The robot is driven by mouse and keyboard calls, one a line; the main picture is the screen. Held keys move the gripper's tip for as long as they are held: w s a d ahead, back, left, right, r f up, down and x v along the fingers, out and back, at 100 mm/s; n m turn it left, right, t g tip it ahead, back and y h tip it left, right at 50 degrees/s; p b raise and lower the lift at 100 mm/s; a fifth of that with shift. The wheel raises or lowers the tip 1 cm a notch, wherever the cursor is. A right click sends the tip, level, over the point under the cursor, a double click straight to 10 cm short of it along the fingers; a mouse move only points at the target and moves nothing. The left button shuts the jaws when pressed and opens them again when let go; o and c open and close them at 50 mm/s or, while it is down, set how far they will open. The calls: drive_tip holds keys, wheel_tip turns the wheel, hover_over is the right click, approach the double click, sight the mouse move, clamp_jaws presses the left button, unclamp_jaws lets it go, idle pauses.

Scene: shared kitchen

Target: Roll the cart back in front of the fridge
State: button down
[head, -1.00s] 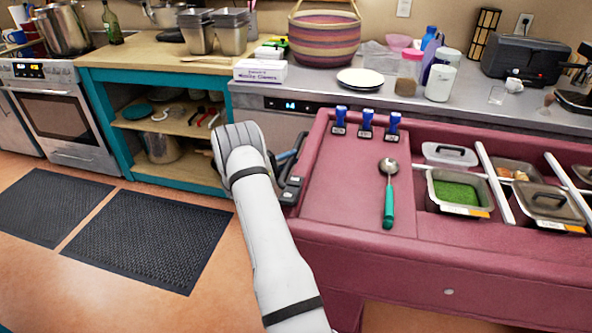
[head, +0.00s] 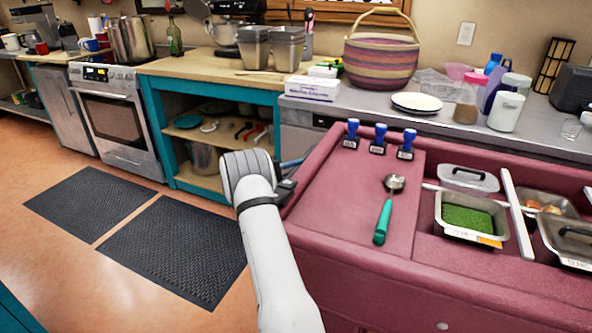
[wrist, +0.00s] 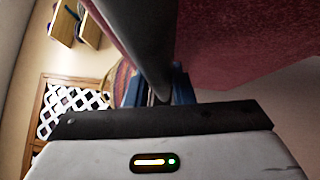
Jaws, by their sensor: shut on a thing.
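The maroon cart (head: 320,215) stands at the right, close in front of the grey counter. It also shows from below in the wrist view (wrist: 225,40). My gripper (head: 291,163) is at the cart's left end, shut on the cart's handle bar (wrist: 152,50); the grip is partly hidden by my wrist in the head view. A steel appliance front (head: 298,135) under the counter, probably the fridge, is partly covered by the cart's far left corner.
On the cart are blue-handled stamps (head: 378,140), a green-handled scoop (head: 384,215) and pans of food (head: 470,215). A teal shelf unit (head: 158,130) and stove (head: 118,120) stand left. Dark mats (head: 180,250) lie on the otherwise clear floor.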

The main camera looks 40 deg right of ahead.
drive_tip(key=shift+w+a+r, duration=0.1)
drive_tip(key=shift+w+a, duration=0.1)
drive_tip(key=shift+w, duration=0.25)
drive_tip(key=c, duration=1.3)
unclamp_jaws()
drive_tip(key=shift+o, duration=0.2)
drive_tip(key=v, duration=0.7)
drive_tip(key=shift+a, duration=0.4)
drive_tip(key=shift+w, duration=0.1)
